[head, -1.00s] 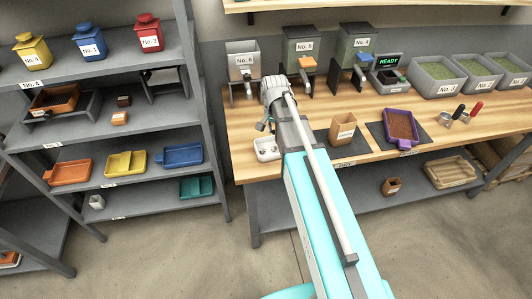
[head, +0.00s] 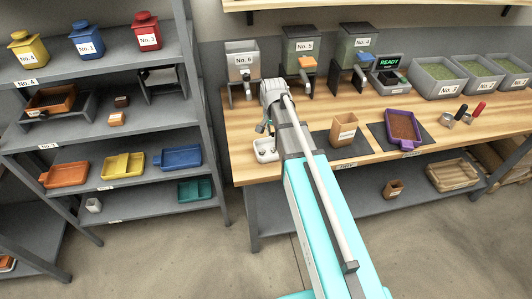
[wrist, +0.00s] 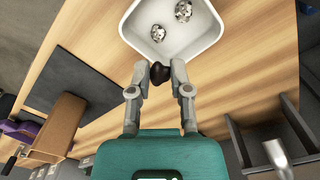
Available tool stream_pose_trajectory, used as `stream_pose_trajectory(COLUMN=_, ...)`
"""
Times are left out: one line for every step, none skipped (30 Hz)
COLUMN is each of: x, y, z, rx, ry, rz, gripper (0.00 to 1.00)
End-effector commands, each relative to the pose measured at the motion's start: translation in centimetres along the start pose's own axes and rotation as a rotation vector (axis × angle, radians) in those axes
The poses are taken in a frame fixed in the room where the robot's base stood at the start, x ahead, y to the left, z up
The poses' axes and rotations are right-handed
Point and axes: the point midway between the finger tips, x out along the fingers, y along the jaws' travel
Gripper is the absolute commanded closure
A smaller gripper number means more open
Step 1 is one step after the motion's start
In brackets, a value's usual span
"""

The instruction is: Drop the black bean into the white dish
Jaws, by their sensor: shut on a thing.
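The black bean (wrist: 159,72) is pinched between the fingertips of my gripper (wrist: 160,75) in the wrist view. The white dish (wrist: 205,48) lies just past the fingertips, and the bean overlaps its near rim in that picture. Two shiny silvery pieces (wrist: 183,11) are in the dish. In the head view, my gripper (head: 265,128) is just above the dish (head: 265,150) near the left end of the wooden bench. The bean is too small to make out there, and its height above the dish cannot be told.
A tan open box (head: 344,130) stands on a dark mat right of my arm. A purple tray (head: 403,128) is further right. Dispensers, including No. 6 (head: 242,62), stand behind. Bare wood (head: 245,120) shows left of my gripper.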

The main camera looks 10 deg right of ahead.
Motion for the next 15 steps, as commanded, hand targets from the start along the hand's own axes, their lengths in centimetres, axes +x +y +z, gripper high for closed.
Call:
stream_pose_trajectory(x=0.7, y=0.0, z=0.0, rx=0.0, ry=0.0, rz=0.0, gripper=0.87)
stream_pose_trajectory(x=0.9, y=0.0, z=0.0, rx=0.0, ry=0.0, rz=0.0, gripper=0.87)
stream_pose_trajectory(x=1.2, y=0.0, z=0.0, rx=0.0, ry=0.0, rz=0.0, gripper=0.87)
stream_pose_trajectory(x=1.5, y=0.0, z=0.0, rx=0.0, ry=0.0, rz=0.0, gripper=0.87)
stream_pose_trajectory(x=1.7, y=0.0, z=0.0, rx=0.0, ry=0.0, rz=0.0, gripper=0.87)
stream_pose_trajectory(x=2.1, y=0.0, z=0.0, rx=0.0, ry=0.0, rz=0.0, gripper=0.87)
stream_pose_trajectory(x=2.3, y=0.0, z=0.0, rx=-0.001, ry=0.0, rz=0.0, gripper=0.87)
stream_pose_trajectory(x=2.6, y=0.0, z=0.0, rx=-0.001, ry=0.0, rz=0.0, gripper=0.87)
stream_pose_trajectory(x=2.9, y=0.0, z=0.0, rx=-0.001, ry=0.0, rz=0.0, gripper=0.87)
stream_pose_trajectory(x=3.1, y=0.0, z=0.0, rx=-0.001, ry=0.0, rz=0.0, gripper=0.87)
stream_pose_trajectory(x=3.3, y=-0.1, z=0.0, rx=-0.001, ry=0.0, rz=0.0, gripper=0.87)
stream_pose_trajectory(x=3.6, y=-0.1, z=0.0, rx=-0.001, ry=0.0, rz=0.0, gripper=0.87)
stream_pose_trajectory(x=3.8, y=-0.1, z=0.0, rx=-0.001, ry=0.0, rz=0.0, gripper=0.87)
stream_pose_trajectory(x=4.0, y=-0.1, z=0.0, rx=-0.001, ry=0.0, rz=0.0, gripper=0.87)
stream_pose_trajectory(x=4.2, y=-0.1, z=0.0, rx=-0.001, ry=0.0, rz=0.0, gripper=0.87)
